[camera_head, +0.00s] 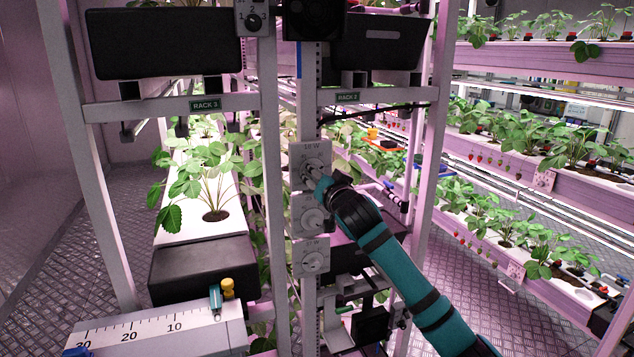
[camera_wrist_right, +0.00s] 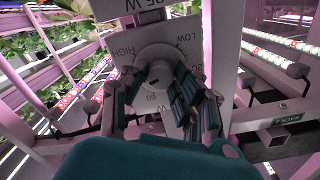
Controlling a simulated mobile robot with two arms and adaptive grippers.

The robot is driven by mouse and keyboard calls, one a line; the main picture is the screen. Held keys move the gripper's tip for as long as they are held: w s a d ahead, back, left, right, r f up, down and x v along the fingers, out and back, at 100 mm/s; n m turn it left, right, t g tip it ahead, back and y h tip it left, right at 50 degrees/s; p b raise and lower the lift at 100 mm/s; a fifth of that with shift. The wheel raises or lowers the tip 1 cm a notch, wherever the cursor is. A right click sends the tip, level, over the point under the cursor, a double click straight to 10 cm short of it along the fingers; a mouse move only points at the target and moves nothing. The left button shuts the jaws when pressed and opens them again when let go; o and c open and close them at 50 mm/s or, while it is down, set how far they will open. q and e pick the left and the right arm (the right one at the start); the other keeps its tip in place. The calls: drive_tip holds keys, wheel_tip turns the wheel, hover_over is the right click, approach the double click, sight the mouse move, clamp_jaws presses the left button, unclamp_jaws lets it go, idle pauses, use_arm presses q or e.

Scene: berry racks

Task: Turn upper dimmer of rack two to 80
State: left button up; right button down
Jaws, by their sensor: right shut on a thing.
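Rack two carries a green "RACK 2" sign (camera_head: 347,97) on its crossbar. On the upright left of that sign, three light dimmer panels are stacked. The upper dimmer (camera_head: 308,153) has a wattage label on top that I cannot read surely. My right gripper (camera_head: 320,185) reaches it from the lower right and partly hides its dial. In the right wrist view the white round dial (camera_wrist_right: 157,55) has HIGH and LOW printed around it. The fingers of my right gripper (camera_wrist_right: 157,92) stand on both sides of the dial's knob, shut on it. My left gripper is not in view.
The middle dimmer (camera_head: 312,218) and lower dimmer (camera_head: 312,262) sit just below. Rack three (camera_head: 205,105) with a strawberry plant stands at left. A scaled box (camera_head: 150,335) is at lower left. Long plant shelves (camera_head: 540,150) line the right, with open floor before them.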

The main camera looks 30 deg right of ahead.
drive_tip(key=shift+m, duration=0.8)
drive_tip(key=c, duration=1)
unclamp_jaws()
drive_tip(key=shift+s, duration=0.1)
drive_tip(key=v, duration=1.1)
drive_tip(key=shift+s, duration=0.4)
